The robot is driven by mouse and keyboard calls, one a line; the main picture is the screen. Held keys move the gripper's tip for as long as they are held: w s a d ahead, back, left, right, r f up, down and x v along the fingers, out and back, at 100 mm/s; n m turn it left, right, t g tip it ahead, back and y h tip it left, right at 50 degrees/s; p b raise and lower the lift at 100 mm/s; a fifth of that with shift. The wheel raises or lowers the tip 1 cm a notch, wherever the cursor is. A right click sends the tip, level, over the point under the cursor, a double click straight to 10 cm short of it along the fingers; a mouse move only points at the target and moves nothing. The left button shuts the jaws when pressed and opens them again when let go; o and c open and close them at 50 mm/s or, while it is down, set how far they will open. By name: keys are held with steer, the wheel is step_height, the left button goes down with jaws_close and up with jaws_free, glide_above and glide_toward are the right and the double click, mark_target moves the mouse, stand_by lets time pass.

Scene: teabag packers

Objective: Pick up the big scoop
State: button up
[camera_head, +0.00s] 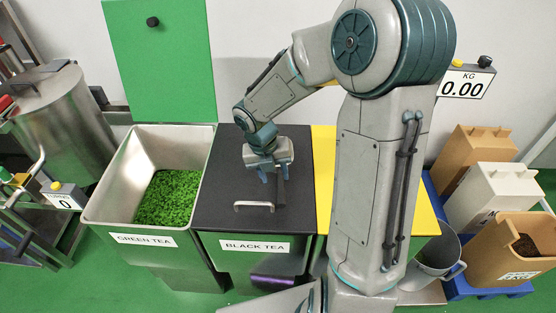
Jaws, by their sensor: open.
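My gripper (273,176) points down over the black lid of the black tea bin, behind the lid's metal handle (253,206). Its teal fingers are apart. A dark upright piece shows beside the right finger; I cannot tell whether it is part of my gripper or a separate thing. A round grey metal vessel with a side handle (436,252) stands at the lower right, partly behind my arm. It may be the big scoop, but I cannot tell for sure. My gripper is far to the left of it.
The green tea bin (104,190) is open at left and holds green leaves, with its green lid (159,55) raised behind. A yellow lid (324,160) is partly hidden by my arm. Tan and white boxes (485,197) stand on a blue pallet at right. A steel drum (65,125) stands at far left.

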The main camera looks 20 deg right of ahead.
mark_target(280, 180)
steer(key=f, duration=0.1)
steer(key=d+f, duration=0.1)
steer(key=f, duration=0.1)
steer(key=f+b, duration=0.1)
steer(key=f, duration=0.1)
steer(key=shift+w+d, duration=0.15)
steer(key=shift+d, duration=0.25)
jaws_close()
